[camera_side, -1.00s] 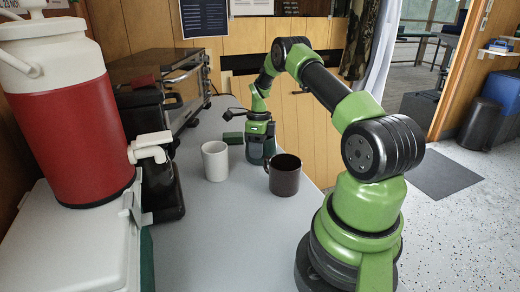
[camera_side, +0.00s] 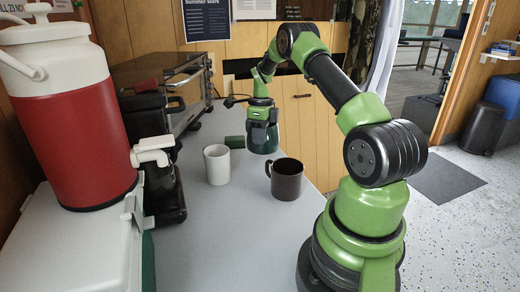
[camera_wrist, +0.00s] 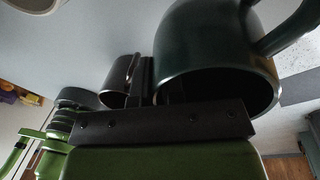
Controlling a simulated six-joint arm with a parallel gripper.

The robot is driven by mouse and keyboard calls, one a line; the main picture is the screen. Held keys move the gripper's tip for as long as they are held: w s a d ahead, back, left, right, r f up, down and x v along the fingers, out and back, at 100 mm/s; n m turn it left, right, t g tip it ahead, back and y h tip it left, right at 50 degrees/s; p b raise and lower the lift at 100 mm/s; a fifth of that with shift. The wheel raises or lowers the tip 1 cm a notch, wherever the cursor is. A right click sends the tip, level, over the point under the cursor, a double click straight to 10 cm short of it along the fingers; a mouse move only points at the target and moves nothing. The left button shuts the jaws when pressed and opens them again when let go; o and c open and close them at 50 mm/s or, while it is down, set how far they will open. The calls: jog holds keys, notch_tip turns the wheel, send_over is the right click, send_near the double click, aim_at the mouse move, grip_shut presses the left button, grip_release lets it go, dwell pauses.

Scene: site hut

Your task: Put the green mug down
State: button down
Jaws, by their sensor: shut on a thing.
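My gripper (camera_side: 262,118) points down in the side view and is shut on the dark green mug (camera_side: 264,141). The green mug also fills the upper right of the wrist view (camera_wrist: 203,45), with its handle at the right. Its base is near the far part of the grey table (camera_side: 215,235); I cannot tell whether it touches the table.
A dark brown mug (camera_side: 287,182) stands in front of the green mug, to its right. A white mug (camera_side: 217,167) stands to the left. A red and white drink cooler (camera_side: 72,140) stands at left. The front table is clear.

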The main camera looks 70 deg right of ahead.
jog(key=shift+n, duration=0.5)
notch_tip(320, 180, up, 6)
jog(key=shift+f, duration=0.1)
jog(key=s+a+r+n+h, duration=0.1)
jog(key=s+a+r+n, duration=0.15)
jog(key=r+n, duration=0.5)
jog(key=s+a+r+n+h, duration=0.1)
jog(key=a+r+n, duration=0.2)
jog(key=r+n, duration=0.5)
jog(key=s+a+r+n, duration=0.2)
jog(key=r+n, duration=0.4)
jog(key=n, duration=0.4)
jog(key=w+a+n, duration=0.3)
jog(key=a, duration=0.6)
jog(key=w+a+n, duration=0.3)
jog(key=a+n, duration=0.1)
jog(key=a, duration=0.6)
jog(key=shift+w+a+h, duration=0.3)
jog(key=shift+w+h, duration=0.1)
jog(key=shift+n, duration=0.25)
